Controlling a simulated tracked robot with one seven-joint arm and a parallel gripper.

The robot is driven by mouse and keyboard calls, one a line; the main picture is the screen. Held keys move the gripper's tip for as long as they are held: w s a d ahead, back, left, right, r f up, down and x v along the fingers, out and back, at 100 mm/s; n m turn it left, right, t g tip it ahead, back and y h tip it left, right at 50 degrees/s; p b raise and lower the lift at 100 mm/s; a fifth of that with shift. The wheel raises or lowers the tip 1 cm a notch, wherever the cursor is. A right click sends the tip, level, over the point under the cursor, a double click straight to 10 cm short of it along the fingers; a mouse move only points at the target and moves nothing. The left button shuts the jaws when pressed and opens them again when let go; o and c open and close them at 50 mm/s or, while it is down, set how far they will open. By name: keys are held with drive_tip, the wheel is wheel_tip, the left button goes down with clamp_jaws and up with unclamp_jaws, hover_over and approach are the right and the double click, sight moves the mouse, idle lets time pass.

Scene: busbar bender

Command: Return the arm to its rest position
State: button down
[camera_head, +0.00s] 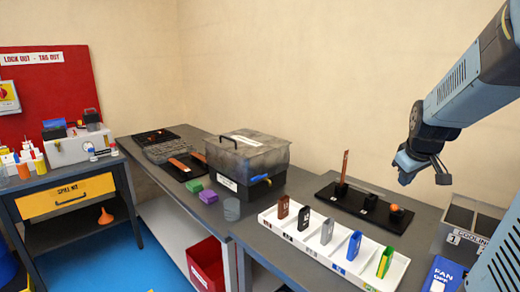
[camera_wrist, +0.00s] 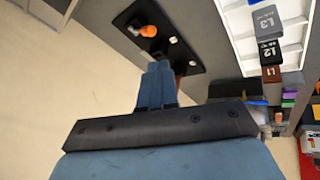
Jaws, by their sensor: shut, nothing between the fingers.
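My arm reaches in from the upper right in the head view. My gripper (camera_head: 405,177) hangs in the air above the right end of the bench, over the black stand's side. In the wrist view the blue fingers of my gripper (camera_wrist: 157,84) lie together, shut with nothing between them. The black stand (camera_head: 357,207) carries an upright copper-coloured bar (camera_head: 345,166) and an orange knob (camera_head: 394,209). The stand also shows in the wrist view (camera_wrist: 188,58), beyond the fingertips.
A white tray (camera_head: 365,272) with several coloured blocks stands at the bench front. A grey lidded box (camera_head: 247,165) stands left of it. A grey bin (camera_head: 462,222) marked COOLING is at the right edge, near a blue FAN box (camera_head: 441,277). Air around my gripper looks free.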

drive_tip(key=s+a+r+m+y, duration=0.1)
drive_tip(key=s+a+r, duration=0.1)
drive_tip(key=s+a, duration=0.6)
drive_tip(key=s+a+r+m+y, duration=0.1)
drive_tip(key=s+a+r+m, duration=0.1)
drive_tip(key=s+a, duration=0.7)
drive_tip(key=shift+s+a+r, duration=0.15)
drive_tip(key=shift+a+r, duration=0.2)
drive_tip(key=shift+r, duration=0.25)
